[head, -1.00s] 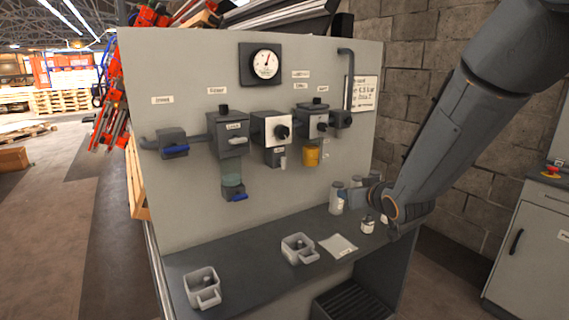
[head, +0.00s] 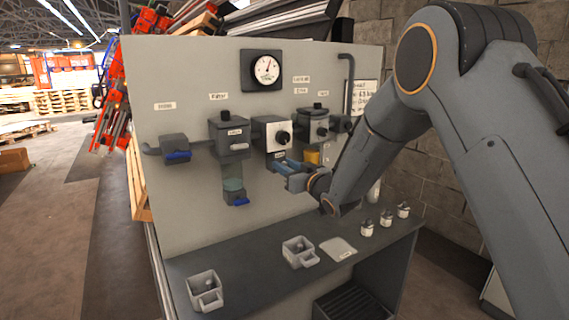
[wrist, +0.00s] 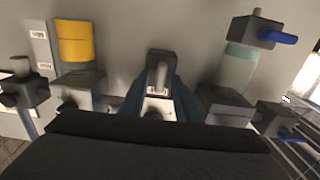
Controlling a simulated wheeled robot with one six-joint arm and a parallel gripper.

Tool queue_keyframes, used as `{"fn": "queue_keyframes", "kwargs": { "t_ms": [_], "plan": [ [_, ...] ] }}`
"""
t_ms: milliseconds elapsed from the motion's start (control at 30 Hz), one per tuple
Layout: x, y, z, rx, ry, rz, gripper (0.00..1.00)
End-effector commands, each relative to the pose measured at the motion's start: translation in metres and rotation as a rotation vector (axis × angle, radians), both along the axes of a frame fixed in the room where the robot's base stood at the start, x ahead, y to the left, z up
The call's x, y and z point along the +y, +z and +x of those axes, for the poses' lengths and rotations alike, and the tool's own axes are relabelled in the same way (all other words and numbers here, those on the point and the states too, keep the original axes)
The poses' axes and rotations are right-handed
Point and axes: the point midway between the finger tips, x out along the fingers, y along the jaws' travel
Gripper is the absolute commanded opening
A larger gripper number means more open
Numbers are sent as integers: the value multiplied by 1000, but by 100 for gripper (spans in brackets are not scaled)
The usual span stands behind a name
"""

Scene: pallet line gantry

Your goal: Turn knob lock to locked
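The knob lock is a small dark box with a short grey lever. In the wrist view the lock (wrist: 158,72) shows upright in the middle, between my finger ends. In the head view it is mostly hidden behind my fingers, under the middle panel box with its white face and black knob (head: 283,137). My gripper (head: 284,166) is raised at the panel just below that box. In the wrist view my gripper (wrist: 160,95) has its two blue-grey fingers apart, one on each side of the lock. I cannot tell whether they touch it.
A filter unit (head: 229,135) with a clear bowl hangs left of my gripper; a yellow cup (head: 312,157) is close on the right. A gauge (head: 266,70) is above. The bench holds grey holders (head: 299,251), a pale pad (head: 338,249) and several small bottles (head: 367,229).

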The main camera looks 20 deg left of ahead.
Motion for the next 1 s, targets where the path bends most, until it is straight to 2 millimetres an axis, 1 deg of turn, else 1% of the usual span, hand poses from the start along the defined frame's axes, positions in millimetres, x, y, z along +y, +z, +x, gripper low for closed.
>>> {"fn": "queue_keyframes", "kwargs": {
  "t_ms": [100, 333, 367, 500, 533, 767, 1000],
  "plan": [
    [4, 0, 3, 0, 0, 0, 29],
    [4, 0, 4, 0, -1, 0, 29],
    [4, 0, 4, 0, -1, 0, 26],
    [4, 0, 4, 0, -1, 0, 2],
    [4, 0, 4, 0, -1, 0, 0],
    [4, 0, 4, -5, -1, -4, 0],
    [4, -2, 4, -63, -1, -54, 0]
  ]
}}
